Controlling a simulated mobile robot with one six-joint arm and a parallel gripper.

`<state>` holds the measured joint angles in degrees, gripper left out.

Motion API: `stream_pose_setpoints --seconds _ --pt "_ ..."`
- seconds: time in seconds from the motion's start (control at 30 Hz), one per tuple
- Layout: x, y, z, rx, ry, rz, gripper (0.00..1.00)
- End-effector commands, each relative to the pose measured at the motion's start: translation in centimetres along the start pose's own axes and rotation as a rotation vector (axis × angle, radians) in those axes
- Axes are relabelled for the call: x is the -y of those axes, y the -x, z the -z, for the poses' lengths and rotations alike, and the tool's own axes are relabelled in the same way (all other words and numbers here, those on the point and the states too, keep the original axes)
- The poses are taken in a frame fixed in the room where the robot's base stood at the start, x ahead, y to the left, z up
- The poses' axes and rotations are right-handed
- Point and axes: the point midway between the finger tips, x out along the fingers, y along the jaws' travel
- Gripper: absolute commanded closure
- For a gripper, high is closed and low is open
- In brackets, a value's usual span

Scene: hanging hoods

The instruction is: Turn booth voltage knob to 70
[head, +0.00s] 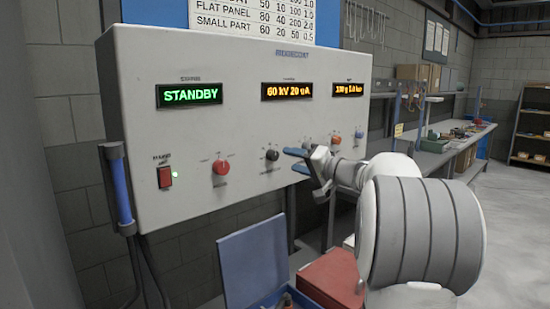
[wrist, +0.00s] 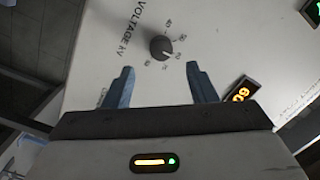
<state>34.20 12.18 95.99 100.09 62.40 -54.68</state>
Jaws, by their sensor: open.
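The voltage knob (wrist: 161,47) is a dark round knob on the pale panel. In the wrist view it has numbers around it and the printed words VOLTAGE kV beside it. In the head view the dark knob (head: 272,155) sits on the control box front. My gripper (wrist: 160,72) has its two blue fingers spread, with the knob just beyond the fingertips and roughly centred between them, not touched. In the head view my gripper (head: 292,159) is just right of that knob. The amber display (head: 288,91) reads 60 kV 20 uA. The knob's pointer is too small to read.
A red knob (head: 221,167) and a red rocker switch (head: 165,177) are on the box's left. A green display (head: 189,95) reads STANDBY. An orange knob (head: 336,140) is farther right. A blue open lid (head: 254,262) and a red box (head: 331,281) stand below.

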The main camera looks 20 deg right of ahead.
Motion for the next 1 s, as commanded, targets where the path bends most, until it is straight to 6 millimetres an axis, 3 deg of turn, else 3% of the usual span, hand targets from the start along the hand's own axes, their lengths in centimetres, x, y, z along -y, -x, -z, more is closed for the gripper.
stream_pose_setpoints --seconds 0.2,0.4,0.7,1.0 --pt "0.3 -4.1 -0.4 0.011 -0.003 0.004 0.49" --pt "0.3 -6.0 -0.5 0.012 -0.002 0.005 0.49" --pt "0.3 -6.2 -0.6 0.012 -0.001 0.005 0.49" --pt "0.3 -6.3 -0.7 0.013 -0.002 0.005 0.73"
